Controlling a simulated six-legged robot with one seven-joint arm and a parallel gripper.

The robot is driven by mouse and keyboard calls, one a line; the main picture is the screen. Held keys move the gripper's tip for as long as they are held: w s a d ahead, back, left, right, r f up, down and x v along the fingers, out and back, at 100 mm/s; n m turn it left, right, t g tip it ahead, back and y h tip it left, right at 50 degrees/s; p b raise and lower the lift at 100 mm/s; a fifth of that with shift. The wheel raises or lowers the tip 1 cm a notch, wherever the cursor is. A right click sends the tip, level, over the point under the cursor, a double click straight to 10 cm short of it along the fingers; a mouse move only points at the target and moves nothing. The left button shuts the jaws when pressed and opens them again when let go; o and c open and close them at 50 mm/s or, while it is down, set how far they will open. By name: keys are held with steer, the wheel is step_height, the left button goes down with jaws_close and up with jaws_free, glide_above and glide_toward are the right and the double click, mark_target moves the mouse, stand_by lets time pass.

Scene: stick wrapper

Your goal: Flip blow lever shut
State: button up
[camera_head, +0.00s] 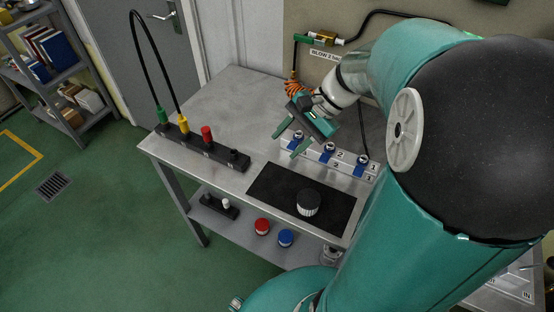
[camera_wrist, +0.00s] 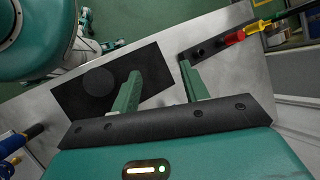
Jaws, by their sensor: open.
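The blow valve (camera_head: 322,40) is a small brass fitting on the back wall, above a label reading "BLOW". A short green piece (camera_head: 301,38) is at its left end. The lever is too small for me to tell its position. My gripper (camera_head: 287,144) is over the bench, below and left of the valve and apart from it. Its two green fingers are spread with nothing between them. In the wrist view my gripper (camera_wrist: 160,71) is above the bench and the valve is not seen.
A black socket strip (camera_head: 220,152) with coloured plugs is at left. Blue fittings (camera_head: 328,149) stand in a numbered rack at the back. An orange coiled hose (camera_head: 291,87) hangs below the valve.

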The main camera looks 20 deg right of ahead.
steer(key=s+a+r+n+t+h, duration=0.3)
steer(key=s+a+r+n+h, duration=0.3)
steer(key=s+n, duration=0.3)
steer(key=a+n+h, duration=0.1)
steer(key=n, duration=0.2)
steer(key=shift+s+a+r+t, duration=0.2)
steer(key=shift+s+a+t, duration=0.1)
steer(key=shift+t, duration=0.1)
steer(key=shift+w, duration=0.1)
jaws_close()
